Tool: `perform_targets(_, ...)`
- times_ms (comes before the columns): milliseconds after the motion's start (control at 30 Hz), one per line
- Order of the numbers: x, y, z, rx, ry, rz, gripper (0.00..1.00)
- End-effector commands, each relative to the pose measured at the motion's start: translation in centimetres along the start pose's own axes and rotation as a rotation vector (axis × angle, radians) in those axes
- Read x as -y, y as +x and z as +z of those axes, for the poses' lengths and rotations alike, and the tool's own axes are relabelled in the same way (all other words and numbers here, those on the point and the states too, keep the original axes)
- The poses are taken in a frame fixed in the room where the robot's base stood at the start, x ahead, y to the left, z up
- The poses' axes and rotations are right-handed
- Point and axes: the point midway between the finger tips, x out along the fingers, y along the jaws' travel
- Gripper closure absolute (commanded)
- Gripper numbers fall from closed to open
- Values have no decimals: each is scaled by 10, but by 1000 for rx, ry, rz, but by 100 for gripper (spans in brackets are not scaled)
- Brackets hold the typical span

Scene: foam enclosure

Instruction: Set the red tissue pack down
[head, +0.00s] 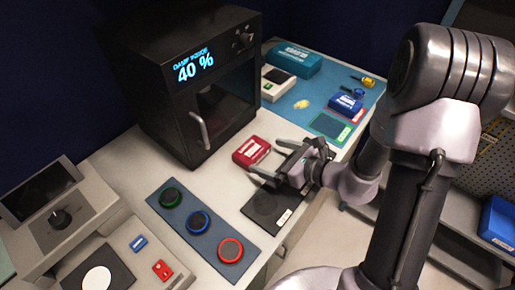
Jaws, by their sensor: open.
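The red tissue pack (251,151) lies on the pale worktop, in front of the black oven-like machine and to its right. It looks flat, with a light marking on its face. My gripper (268,164) is open, with its two fingers pointing left toward the pack. The upper finger ends close to the pack's right side and the lower finger ends just below it. The pack does not appear to be between the fingers. I cannot tell whether a fingertip touches it.
The black machine (160,85) with a 40 % display stands behind. A dark pad (262,208) lies below my gripper. A panel with green, blue and red buttons (205,222) is at front. A blue mat (310,95) at the back right holds a teal box (293,58) and a blue pack (345,103).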

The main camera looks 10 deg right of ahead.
Motion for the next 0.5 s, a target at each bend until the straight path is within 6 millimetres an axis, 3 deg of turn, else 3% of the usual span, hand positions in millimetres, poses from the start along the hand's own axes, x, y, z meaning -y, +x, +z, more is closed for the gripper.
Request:
perform_targets(100, 1, -25, 2, 1, 2, -5, 0)
perform_targets(233, 0, -40, 1, 0, 1, 0, 0)
perform_targets(300, -7, -43, 10, 0, -40, 28, 0)
perform_targets(367, -27, -46, 29, -8, -147, 103, 0)
perform_targets(433, -68, -55, 59, -37, -367, 246, 0)
perform_targets(500, -114, -76, 80, -103, -663, 407, 0)
